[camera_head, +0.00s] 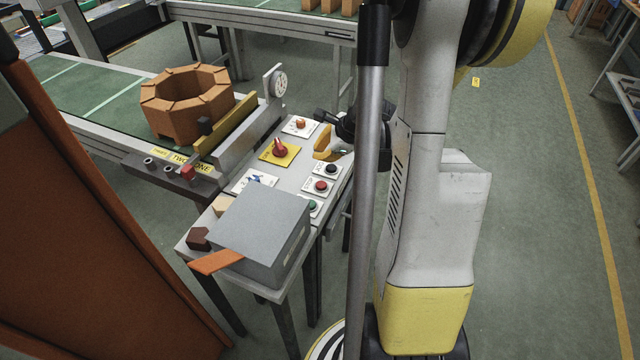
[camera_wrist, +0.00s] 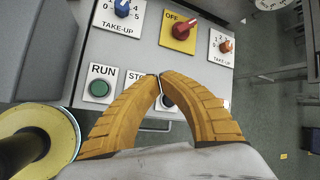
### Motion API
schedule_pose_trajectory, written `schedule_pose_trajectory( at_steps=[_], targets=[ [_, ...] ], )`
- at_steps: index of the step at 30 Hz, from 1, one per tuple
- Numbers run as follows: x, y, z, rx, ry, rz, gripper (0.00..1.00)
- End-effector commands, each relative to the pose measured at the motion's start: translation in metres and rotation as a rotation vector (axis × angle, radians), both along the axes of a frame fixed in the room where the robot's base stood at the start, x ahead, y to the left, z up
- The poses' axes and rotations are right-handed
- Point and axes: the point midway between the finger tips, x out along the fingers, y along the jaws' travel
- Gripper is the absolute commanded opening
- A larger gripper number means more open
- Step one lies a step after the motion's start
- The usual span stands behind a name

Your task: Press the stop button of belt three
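A sloping control panel (camera_head: 298,168) stands right of the belt. In the head view, its right edge carries a red button (camera_head: 321,186), between a green button (camera_head: 310,205) and a black button (camera_head: 331,169). In the wrist view, the green button (camera_wrist: 100,88) is labelled RUN. The partly covered STOP label (camera_wrist: 134,75) is beside it; my left finger hides the button below. A dark button (camera_wrist: 167,102) shows partly between the fingers. My gripper (camera_wrist: 159,76) is shut and empty, fingertips together over the panel. In the head view my gripper (camera_head: 324,144) is near the panel's far right edge.
Red-orange (camera_head: 281,148) and blue (camera_wrist: 122,8) knobs stick up. Yellow tags reading THREE, TWO, ONE (camera_head: 181,159) and a red block (camera_head: 187,172) are on the belt's end.

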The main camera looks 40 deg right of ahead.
Motion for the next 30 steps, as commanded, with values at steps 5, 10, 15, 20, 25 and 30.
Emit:
schedule_pose_trajectory(
  at_steps=[5, 10, 15, 20, 25, 30],
  targets=[
    [0.0, 0.0, -0.012, -0.001, 0.0, 0.001, 0.0],
    [0.0, 0.0, -0.033, -0.001, 0.0, 0.001, 0.0],
    [0.0, 0.0, -0.059, -0.001, 0.0, 0.002, 0.0],
    [0.0, 0.0, -0.08, -0.001, 0.0, 0.002, 0.0],
    [0.0, 0.0, -0.088, -0.001, 0.0, 0.002, 0.0],
    [0.0, 0.0, -0.087, -0.001, 0.0, 0.002, 0.0]
  ],
)
